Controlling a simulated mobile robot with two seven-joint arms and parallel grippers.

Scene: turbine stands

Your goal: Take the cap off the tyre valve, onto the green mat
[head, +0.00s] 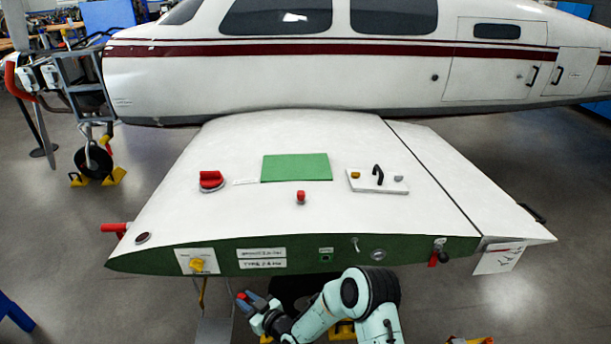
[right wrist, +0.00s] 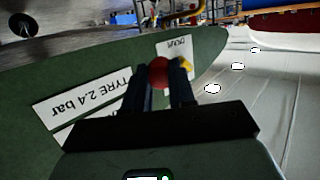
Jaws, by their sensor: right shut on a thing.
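The green mat (head: 295,168) lies flat and bare on top of the white wing. My right gripper (head: 247,298) is low in front of the wing's front edge, below the "TYRE 2.4 bar" label (right wrist: 85,98). It is shut on a small round red cap, seen between the fingertips in the right wrist view (right wrist: 159,71). The dark tyre (head: 290,290) is below the wing, partly behind my right arm. The valve stem is not visible, so I cannot tell whether the cap still touches it. My left gripper is out of view.
A yellow knob (head: 197,265), a toggle and a red-tagged fitting (head: 439,252) are on the green front edge.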

